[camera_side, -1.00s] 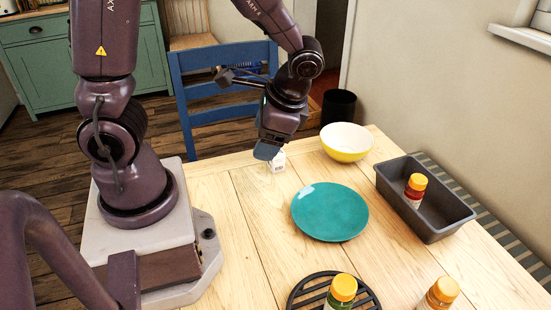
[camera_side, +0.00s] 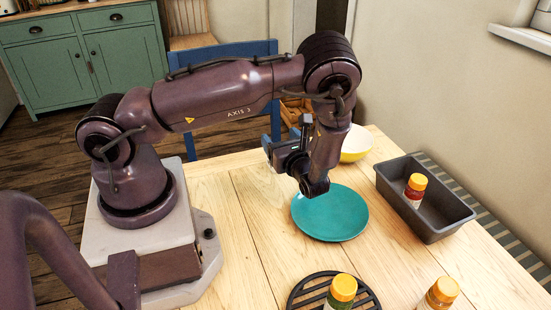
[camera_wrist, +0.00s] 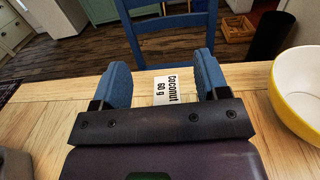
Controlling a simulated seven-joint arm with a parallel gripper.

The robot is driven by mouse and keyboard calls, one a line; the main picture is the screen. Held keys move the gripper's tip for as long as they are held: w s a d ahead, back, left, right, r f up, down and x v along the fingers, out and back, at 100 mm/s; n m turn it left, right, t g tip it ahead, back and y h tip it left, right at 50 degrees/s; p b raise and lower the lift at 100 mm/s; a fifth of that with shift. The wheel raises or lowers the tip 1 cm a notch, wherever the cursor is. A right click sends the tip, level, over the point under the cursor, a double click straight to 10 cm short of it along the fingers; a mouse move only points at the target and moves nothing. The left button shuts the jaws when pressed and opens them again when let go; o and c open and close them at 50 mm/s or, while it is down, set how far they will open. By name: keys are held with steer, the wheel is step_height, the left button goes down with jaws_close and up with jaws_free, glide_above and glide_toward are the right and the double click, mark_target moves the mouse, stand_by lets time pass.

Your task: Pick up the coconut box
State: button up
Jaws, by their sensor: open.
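The coconut box (camera_wrist: 166,90) is a small white box with a black label reading "Coconut 60 g". In the wrist view it is on the wooden table, between my two blue fingers as seen from here. My gripper (camera_wrist: 161,62) is open, with a finger to either side of the box and space around it. I cannot tell how far the box is from the fingertips. In the side view my wrist and gripper hide the box.
A teal plate (camera_side: 332,222) lies under and beside my wrist. A yellow bowl (camera_wrist: 302,95) stands to the right of the box. A dark loaf tin (camera_side: 440,215) holds a yellow-capped jar (camera_side: 415,188). More jars and a black trivet (camera_side: 305,290) are in front. A blue chair (camera_wrist: 165,30) stands behind.

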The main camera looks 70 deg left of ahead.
step_height(320, 180, down, 5)
steer(key=shift+s+f, duration=0.1)
steer(key=shift+a+f, duration=0.2)
steer(key=shift+a, duration=0.3)
steer(key=shift+a+f, duration=0.15)
steer(key=shift+a, duration=0.9)
steer(key=c, duration=1)
steer(key=shift+r, duration=0.1)
